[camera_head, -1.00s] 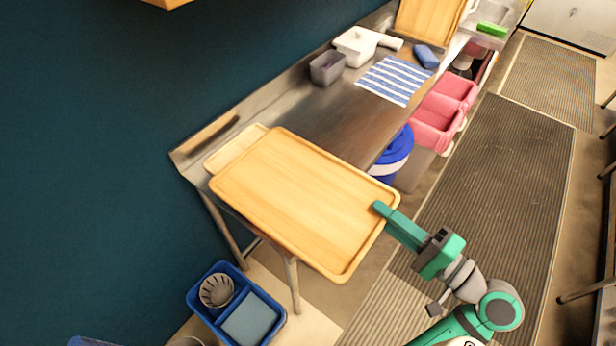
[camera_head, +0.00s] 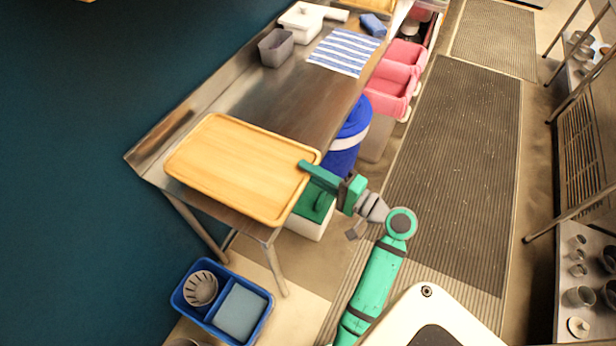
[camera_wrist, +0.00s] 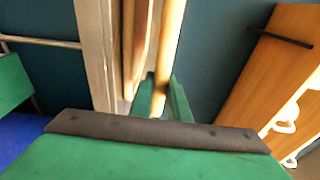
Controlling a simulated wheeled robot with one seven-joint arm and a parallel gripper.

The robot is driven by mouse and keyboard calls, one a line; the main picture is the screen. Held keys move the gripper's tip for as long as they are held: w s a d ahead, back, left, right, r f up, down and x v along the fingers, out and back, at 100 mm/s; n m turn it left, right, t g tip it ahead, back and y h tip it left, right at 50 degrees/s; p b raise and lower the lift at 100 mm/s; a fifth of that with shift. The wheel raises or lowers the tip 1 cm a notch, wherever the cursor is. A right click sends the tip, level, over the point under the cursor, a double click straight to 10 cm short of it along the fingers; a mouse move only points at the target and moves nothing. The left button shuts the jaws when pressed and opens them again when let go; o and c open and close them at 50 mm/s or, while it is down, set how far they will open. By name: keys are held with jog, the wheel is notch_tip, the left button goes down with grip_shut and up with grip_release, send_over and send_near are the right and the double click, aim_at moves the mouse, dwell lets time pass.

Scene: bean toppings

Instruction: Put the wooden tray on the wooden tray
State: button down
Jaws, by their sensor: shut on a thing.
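A light wooden tray (camera_head: 235,165) with a raised rim lies roughly flat over the near end of the steel table. My gripper (camera_head: 306,165) is shut on its right rim; in the wrist view the tray's rim (camera_wrist: 172,50) runs between the green fingers (camera_wrist: 160,97). The other wooden tray is hidden under it in the head view. In the wrist view a second wooden edge (camera_wrist: 130,50) shows close beside the held rim, between it and the table edge. I cannot tell whether the two trays touch.
The steel table (camera_head: 300,110) has free room beyond the trays. Farther along are a grey container (camera_head: 276,48), a striped cloth (camera_head: 345,52) and a white container (camera_head: 300,20). Pink bins (camera_head: 390,90) and a blue-lidded bin (camera_head: 347,135) stand alongside. A blue crate (camera_head: 222,300) is on the floor.

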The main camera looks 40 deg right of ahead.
jog(key=shift+w+f, duration=0.15)
jog(key=shift+f, duration=0.8)
jog(key=shift+w+f, duration=0.15)
jog(key=shift+f, duration=0.8)
jog(key=c, duration=2)
grip_release()
jog(key=shift+f, duration=0.1)
jog(key=shift+s, duration=0.15)
jog(key=v, duration=1.1)
jog(key=shift+s+d, duration=0.15)
jog(key=shift+s, duration=0.15)
